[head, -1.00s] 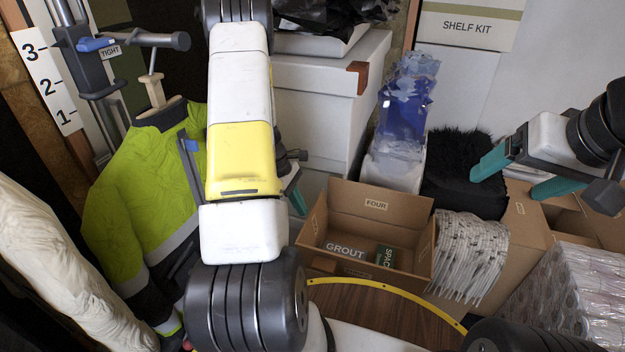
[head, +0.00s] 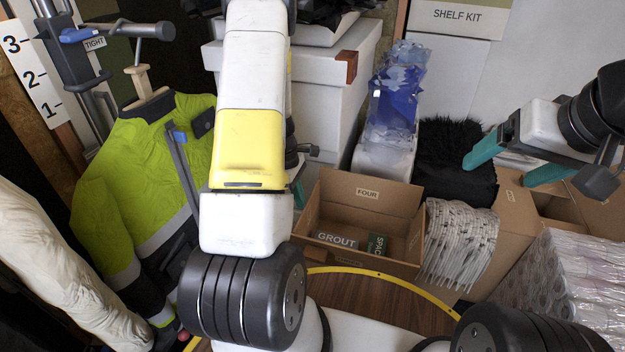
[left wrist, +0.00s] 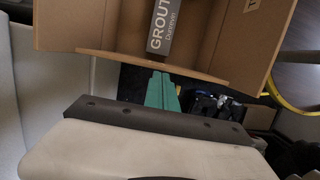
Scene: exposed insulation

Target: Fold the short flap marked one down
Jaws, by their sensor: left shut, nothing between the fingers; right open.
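An open cardboard box (head: 395,237) stands beyond the round table. A label FOUR shows on its far panel (head: 345,193). No label ONE is readable; in the left wrist view only a cut-off label beginning with T shows on the box (left wrist: 268,50). A grout pack (head: 337,240) and a spacer pack (head: 378,243) lie inside. My left gripper (left wrist: 162,92) is shut and empty, its teal fingers close to a box edge in the left wrist view; contact is unclear. In the head view my left arm mostly hides it. My right gripper (head: 515,163) is open and empty, right of the box.
White cable ties (head: 458,245) hang close to the box's right side. A black bristly block (head: 455,165) and a blue wrapped item (head: 393,100) stand behind. A hi-vis jacket (head: 110,210) hangs left. Clear-wrapped rolls (head: 570,290) fill the right front.

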